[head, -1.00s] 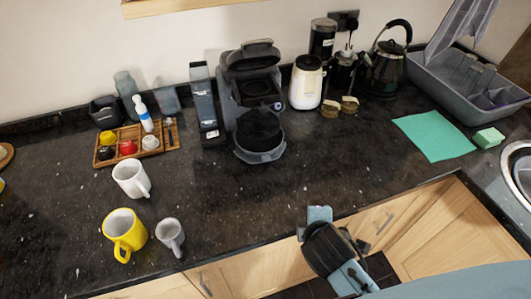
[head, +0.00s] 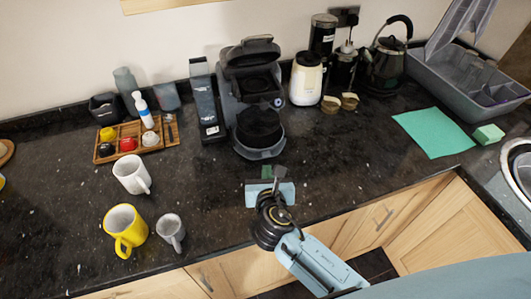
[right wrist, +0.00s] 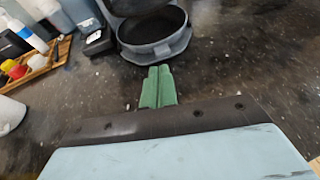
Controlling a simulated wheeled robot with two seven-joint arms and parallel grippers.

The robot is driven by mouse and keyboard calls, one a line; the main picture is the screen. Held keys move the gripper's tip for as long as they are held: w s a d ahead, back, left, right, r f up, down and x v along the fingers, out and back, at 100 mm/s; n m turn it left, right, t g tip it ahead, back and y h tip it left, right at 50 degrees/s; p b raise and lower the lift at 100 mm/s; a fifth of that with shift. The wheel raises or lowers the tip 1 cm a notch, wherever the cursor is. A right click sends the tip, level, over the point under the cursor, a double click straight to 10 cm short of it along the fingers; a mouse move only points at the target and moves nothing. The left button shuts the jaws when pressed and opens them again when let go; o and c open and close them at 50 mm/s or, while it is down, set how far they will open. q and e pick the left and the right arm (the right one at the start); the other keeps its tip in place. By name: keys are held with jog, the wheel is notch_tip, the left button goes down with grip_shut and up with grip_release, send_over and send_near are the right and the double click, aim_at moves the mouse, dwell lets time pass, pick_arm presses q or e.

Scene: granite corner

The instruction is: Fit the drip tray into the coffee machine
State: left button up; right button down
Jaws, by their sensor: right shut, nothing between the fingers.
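The coffee machine (head: 229,95) stands against the back wall, dark grey with its upper part open. The drip tray (head: 259,153), a round grey dish with a dark inside, sits low at the machine's front; it shows at the top of the right wrist view (right wrist: 162,48). I cannot tell whether it is fully seated. My right gripper (head: 267,172) is in front of the tray, over the counter, its green fingertips pointing at it. The fingers (right wrist: 157,87) are shut together and empty, with a small gap to the tray. My left gripper is not in view.
A dark narrow box (head: 206,105) stands left of the machine and a cream canister (head: 306,80) right of it. A wooden tray (head: 105,155) with small items, a white mug (head: 129,174) and a yellow mug (head: 122,226) are left. The counter right of my gripper is clear.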

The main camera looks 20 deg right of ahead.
aim_at(265, 150)
jog(key=w, duration=0.2)
jog(key=w+d, duration=0.1)
jog(key=w, duration=0.2)
jog(key=w+d, duration=0.1)
jog(key=w, duration=0.2)
jog(key=shift+s+f, duration=0.2)
jog(key=shift+f, duration=0.65)
jog(key=shift+s, duration=0.1)
jog(key=shift+s+a+p, duration=0.1)
jog(key=shift+s+p, duration=0.15)
jog(key=shift+p, duration=0.05)
